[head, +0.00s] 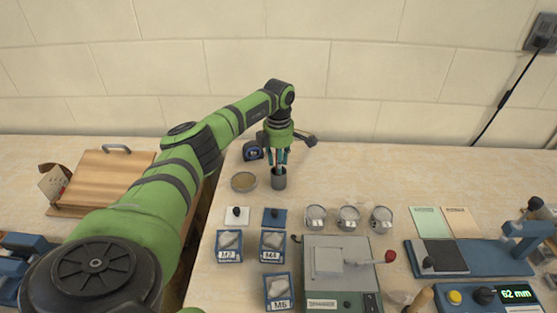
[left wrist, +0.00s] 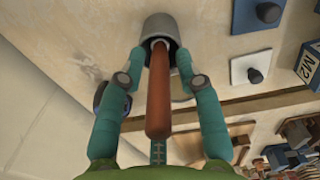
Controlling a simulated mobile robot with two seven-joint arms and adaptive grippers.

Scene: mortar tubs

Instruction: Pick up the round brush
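A reddish-brown handle (left wrist: 158,95), likely the round brush, stands in a grey cup (left wrist: 160,28); its brush end is hidden inside the cup. In the head view the same grey cup (head: 278,181) stands on the table directly below my left gripper (head: 279,157), which points down. In the left wrist view my left gripper (left wrist: 161,82) is open, with one teal finger on each side of the handle and a gap to it on both sides. My right gripper is not in view.
A shallow round dish (head: 244,182) and a blue tape measure (head: 252,151) are close to the cup. Several tubs (head: 348,217) and blue labelled boxes (head: 230,248) stand nearer the front. The table right of the cup (head: 350,175) is clear.

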